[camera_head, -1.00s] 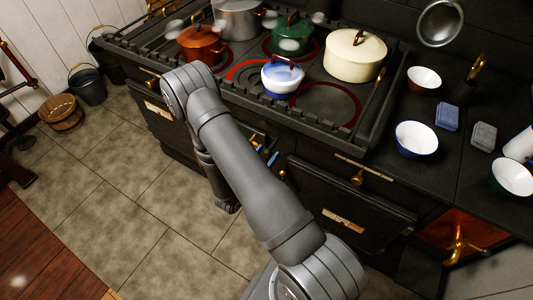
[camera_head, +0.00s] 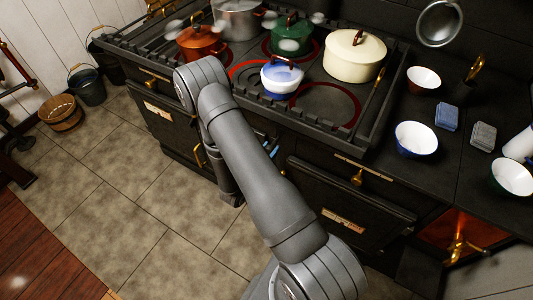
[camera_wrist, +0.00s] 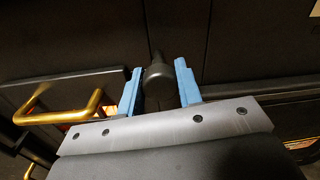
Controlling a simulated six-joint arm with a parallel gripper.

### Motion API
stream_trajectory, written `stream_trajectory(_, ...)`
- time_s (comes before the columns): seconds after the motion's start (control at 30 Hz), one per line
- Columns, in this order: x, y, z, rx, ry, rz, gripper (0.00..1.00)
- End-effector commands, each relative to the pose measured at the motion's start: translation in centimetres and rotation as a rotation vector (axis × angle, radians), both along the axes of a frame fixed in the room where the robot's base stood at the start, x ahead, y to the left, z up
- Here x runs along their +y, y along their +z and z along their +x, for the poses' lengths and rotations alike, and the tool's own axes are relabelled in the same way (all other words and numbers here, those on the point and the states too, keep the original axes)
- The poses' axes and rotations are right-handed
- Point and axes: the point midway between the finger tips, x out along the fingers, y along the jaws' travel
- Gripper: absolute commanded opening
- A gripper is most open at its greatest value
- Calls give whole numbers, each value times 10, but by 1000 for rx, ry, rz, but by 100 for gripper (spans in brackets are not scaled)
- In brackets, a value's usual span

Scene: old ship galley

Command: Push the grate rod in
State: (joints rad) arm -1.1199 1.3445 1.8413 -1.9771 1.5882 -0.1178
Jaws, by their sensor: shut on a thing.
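The grate rod shows in the wrist view as a dark, rounded knob (camera_wrist: 158,76) on a shank that runs up to the black stove front. My gripper (camera_wrist: 158,68) has its two blue fingers on either side of this knob and is shut on it. In the head view my arm covers most of the gripper; only a bit of blue finger (camera_head: 272,148) shows beside the arm, close to the stove front. How far the rod stands out of the stove cannot be told.
A brass handle (camera_wrist: 62,112) is left of my gripper, with an orange glow behind it. On the stove top stand a blue-white pot (camera_head: 282,78), a cream pot (camera_head: 355,56) and others. A brass oven knob (camera_head: 357,177) is to the right. The tiled floor (camera_head: 130,180) is clear.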

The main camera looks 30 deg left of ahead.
Motion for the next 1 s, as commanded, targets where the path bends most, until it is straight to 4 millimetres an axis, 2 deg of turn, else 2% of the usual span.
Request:
stream_trajectory(0.1, -1, 0, 18, -1, -4, 2, 0)
stream_trajectory(0.2, -1, 0, 27, -1, -3, 2, 0)
stream_trajectory(0.57, 0, 0, 32, -2, -3, 4, 0)
stream_trajectory(0.6, 0, 1, 32, -2, -4, 4, 40)
stream_trajectory(0.67, 0, 1, 32, -2, -3, 4, 52)
stream_trajectory(0.7, 0, 0, 32, -2, -3, 3, 54)
stream_trajectory(1.0, 0, 0, 29, 0, 0, 1, 54)
